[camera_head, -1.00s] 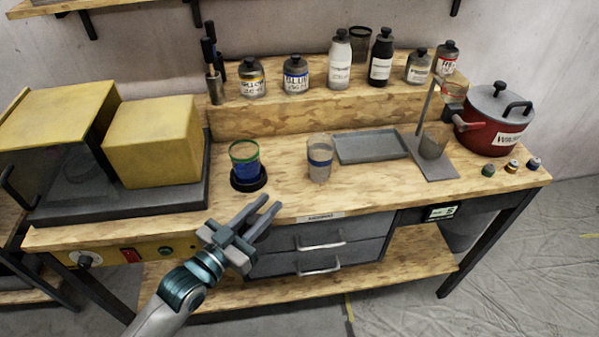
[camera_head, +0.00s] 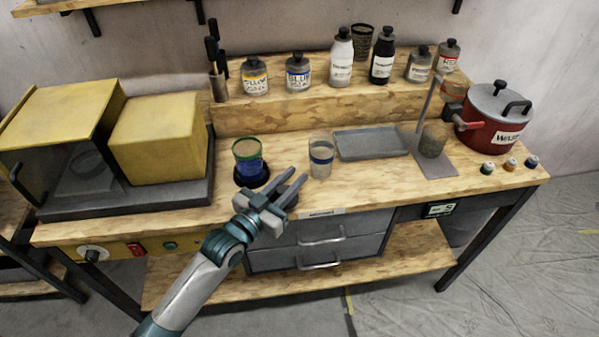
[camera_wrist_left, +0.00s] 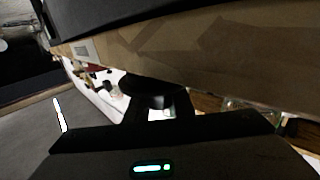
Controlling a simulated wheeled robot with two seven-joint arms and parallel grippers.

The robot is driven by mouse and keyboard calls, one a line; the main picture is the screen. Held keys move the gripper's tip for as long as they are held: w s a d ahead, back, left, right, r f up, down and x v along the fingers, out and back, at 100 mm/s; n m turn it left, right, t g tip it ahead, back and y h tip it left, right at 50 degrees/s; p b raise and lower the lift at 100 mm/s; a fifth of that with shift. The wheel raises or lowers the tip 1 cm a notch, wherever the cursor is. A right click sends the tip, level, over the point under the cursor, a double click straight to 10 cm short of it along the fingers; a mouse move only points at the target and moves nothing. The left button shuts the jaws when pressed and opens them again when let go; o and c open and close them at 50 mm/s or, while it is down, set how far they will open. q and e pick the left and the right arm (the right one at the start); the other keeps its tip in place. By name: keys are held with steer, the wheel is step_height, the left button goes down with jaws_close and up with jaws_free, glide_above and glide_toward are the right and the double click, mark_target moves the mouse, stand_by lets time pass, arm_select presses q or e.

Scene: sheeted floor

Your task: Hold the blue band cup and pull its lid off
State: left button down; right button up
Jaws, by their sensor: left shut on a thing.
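The blue band cup (camera_head: 321,157) stands upright on the workbench in the head view, a clear cup with a blue band round it. I cannot make out its lid clearly. My left gripper (camera_head: 297,176) is low in front of the cup, its fingertips by the cup's lower left side. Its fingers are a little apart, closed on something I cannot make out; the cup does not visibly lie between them. In the left wrist view a dark round shape (camera_wrist_left: 153,90) shows ahead of the fingers, unidentified. My right gripper is not in view.
A green-rimmed cup (camera_head: 248,160) on a round black base stands left of the cup. A grey tray (camera_head: 372,143) lies to its right, then a stand and a red pot (camera_head: 492,125). Bottles line the shelf behind.

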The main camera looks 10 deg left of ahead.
arm_select(q)
steer(key=x, duration=0.2)
steer(key=shift+w+d+r+p, duration=0.15)
steer(key=shift+w+p, duration=0.15)
steer(key=shift+w+d+p, duration=0.15)
steer(key=shift+w+p, duration=0.1)
steer(key=shift+p, duration=0.05)
steer(key=shift+f, duration=0.35)
steer(key=shift+s+f, duration=0.1)
steer(key=shift+f, duration=0.2)
steer(key=c, duration=1.5)
jaws_free()
steer(key=shift+c, duration=0.2)
